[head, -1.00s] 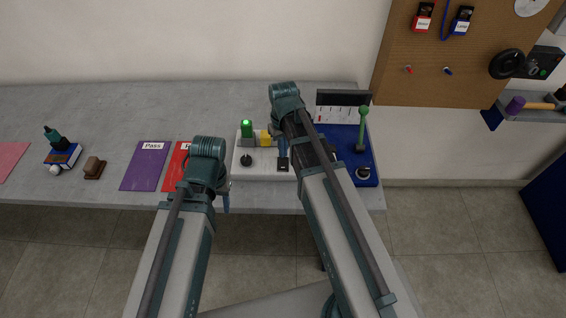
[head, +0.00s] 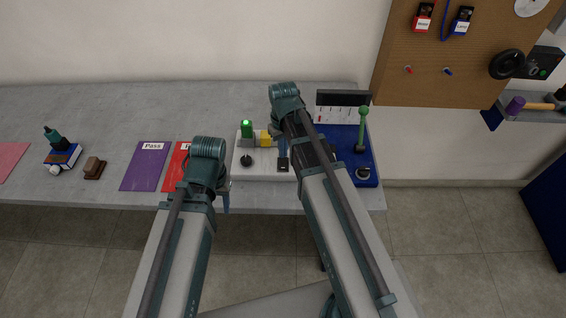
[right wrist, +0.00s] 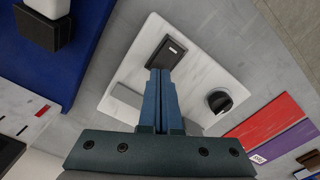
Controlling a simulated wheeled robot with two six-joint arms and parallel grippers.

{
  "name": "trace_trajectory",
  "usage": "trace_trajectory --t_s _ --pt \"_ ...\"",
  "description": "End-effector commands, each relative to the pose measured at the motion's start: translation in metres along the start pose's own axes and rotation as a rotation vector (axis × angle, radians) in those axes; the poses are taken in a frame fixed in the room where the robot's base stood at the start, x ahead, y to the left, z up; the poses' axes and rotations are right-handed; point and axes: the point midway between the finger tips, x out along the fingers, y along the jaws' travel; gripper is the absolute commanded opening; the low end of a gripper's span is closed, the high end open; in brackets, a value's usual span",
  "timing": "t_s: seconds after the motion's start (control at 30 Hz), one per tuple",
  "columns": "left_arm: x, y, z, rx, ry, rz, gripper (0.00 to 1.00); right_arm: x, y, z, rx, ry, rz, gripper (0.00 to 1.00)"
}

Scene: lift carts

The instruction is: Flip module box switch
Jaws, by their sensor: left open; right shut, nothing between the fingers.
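The white module box (head: 265,175) lies on the grey table. A dark switch (head: 283,164) sits on its top at the front. It also shows in the right wrist view (right wrist: 166,52). My right gripper (head: 283,153) is shut and empty, with its blue fingertips right at the near edge of the switch. I cannot tell whether they touch it. A block with a lit green lamp (head: 246,130), a yellow block (head: 264,138) and a black knob (head: 246,160) are also on the box. My left gripper (head: 226,198) is open near the table's front edge, left of the box.
A blue base (head: 366,172) with a green-topped lever (head: 362,130) stands right of the box, partly hidden by my right arm. A red sheet (head: 174,171) and a purple "Pass" sheet (head: 146,168) lie left. The table behind them is clear.

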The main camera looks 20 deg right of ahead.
Motion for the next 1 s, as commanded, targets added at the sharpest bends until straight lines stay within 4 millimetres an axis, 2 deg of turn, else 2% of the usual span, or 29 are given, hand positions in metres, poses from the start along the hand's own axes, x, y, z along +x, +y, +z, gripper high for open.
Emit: trace_trajectory --t_s 1.0 --pt "0.0079 0.0008 -0.0005 0.0 0.0 0.0 0.5 0.0079 0.0 0.0 0.0 0.0 0.0 0.0"
